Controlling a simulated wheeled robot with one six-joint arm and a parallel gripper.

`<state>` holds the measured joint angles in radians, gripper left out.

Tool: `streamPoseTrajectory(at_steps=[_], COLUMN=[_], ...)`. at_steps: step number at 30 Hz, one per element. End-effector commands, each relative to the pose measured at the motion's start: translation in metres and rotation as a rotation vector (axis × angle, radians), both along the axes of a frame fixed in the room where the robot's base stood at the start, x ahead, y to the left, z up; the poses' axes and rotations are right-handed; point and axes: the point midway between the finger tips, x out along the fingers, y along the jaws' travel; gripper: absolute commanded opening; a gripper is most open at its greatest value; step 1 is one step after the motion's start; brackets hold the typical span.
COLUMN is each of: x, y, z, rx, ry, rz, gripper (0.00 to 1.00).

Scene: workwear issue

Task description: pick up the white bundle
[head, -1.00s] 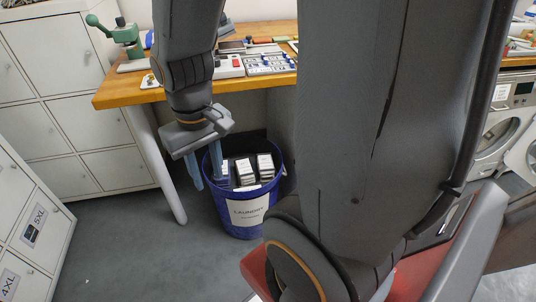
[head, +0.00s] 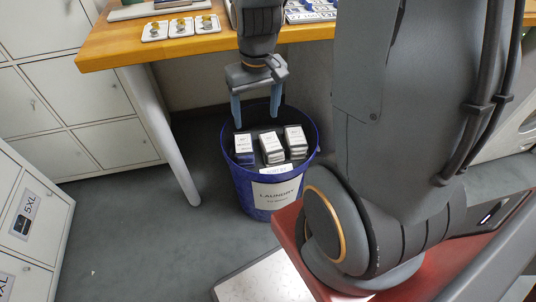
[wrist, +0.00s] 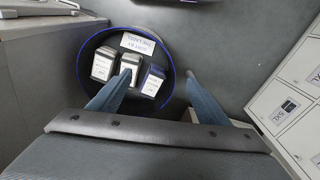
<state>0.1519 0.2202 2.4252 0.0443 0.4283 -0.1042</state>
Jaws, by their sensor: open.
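A blue laundry bin (head: 262,190) stands on the floor under the table edge and holds three labelled bundles. The left one is dark blue (head: 244,158). My gripper (head: 256,118) is open and empty above the bin's back left part, fingers pointing down.
A wooden table (head: 190,45) with small trays (head: 181,27) overhangs behind the bin; its leg (head: 177,155) stands left of it. White lockers (head: 75,110) line the left. A card (head: 276,170) leans inside the bin's front. Floor to the left is clear.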

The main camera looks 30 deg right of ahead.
Motion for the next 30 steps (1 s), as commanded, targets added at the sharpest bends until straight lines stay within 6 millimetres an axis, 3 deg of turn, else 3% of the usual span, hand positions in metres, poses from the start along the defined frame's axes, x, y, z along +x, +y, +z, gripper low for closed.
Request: streamPoseTrajectory(at_steps=[1,15,21,30], x=[0.013,0.098,0.115,0.122], y=[-0.009,-0.087,-0.111,-0.12], z=[-0.03,-0.201,-0.245,-0.271], rx=[0.001,-0.014,-0.023,-0.026], ry=[-0.002,-0.057,-0.073,-0.077], rz=[-0.015,-0.1,-0.122,-0.131], gripper=[0.7,0.7,0.7,0.7])
